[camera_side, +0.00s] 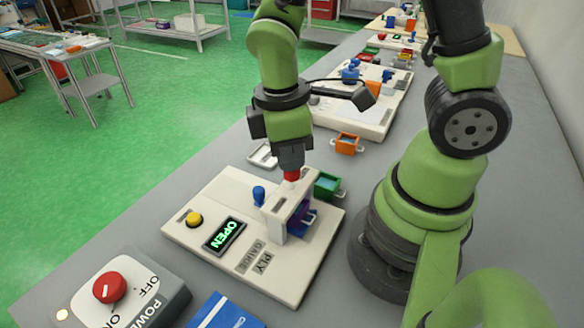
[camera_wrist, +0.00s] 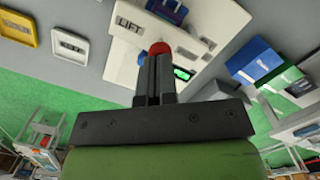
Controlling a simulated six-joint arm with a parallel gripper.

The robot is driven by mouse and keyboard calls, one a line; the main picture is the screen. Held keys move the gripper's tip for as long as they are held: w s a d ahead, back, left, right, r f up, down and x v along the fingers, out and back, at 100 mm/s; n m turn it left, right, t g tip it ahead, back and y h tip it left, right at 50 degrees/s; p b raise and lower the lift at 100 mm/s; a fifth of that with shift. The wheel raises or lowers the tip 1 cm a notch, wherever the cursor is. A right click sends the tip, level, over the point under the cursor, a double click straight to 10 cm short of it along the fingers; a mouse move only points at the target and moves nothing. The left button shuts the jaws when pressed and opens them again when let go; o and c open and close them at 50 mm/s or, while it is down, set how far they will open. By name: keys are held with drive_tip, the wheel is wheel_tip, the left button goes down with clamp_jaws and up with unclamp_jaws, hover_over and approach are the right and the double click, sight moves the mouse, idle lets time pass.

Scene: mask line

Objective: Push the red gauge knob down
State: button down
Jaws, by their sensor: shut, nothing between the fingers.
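The red gauge knob (camera_side: 291,175) sits on top of the white gauge block (camera_side: 283,208) on the white station board (camera_side: 190,245). My gripper (camera_side: 291,166) points down directly above the knob, with its fingers shut and empty. The fingertips look to be at or just over the knob's top; I cannot tell if they touch. In the wrist view, the red knob (camera_wrist: 160,48) shows just past the closed fingertips (camera_wrist: 156,58). The display (camera_side: 225,235) on the board reads OPEN in green. A purple-blue piece (camera_side: 301,217) is under the block.
A blue knob (camera_side: 258,195), a yellow button (camera_side: 194,219) and a green bin (camera_side: 327,186) are close by. An orange bin (camera_side: 346,143) and another board (camera_side: 375,115) stand farther back. A power box with a red dial (camera_side: 109,287) is at front left.

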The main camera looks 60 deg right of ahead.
drive_tip(key=shift+f, duration=1)
drive_tip(key=shift+w+a+r, duration=0.25)
drive_tip(key=shift+w+a, duration=0.2)
drive_tip(key=shift+w, duration=0.15)
drive_tip(key=shift+w+a+r, duration=0.25)
drive_tip(key=shift+w+a, duration=0.2)
drive_tip(key=shift+w, duration=0.1)
drive_tip(key=shift+r, duration=0.1)
wheel_tip(320, 180, up, 10)
hover_over(276, 191)
drive_tip(key=w, duration=0.1)
drive_tip(key=shift+w+a, duration=0.15)
drive_tip(key=shift+a, duration=0.3)
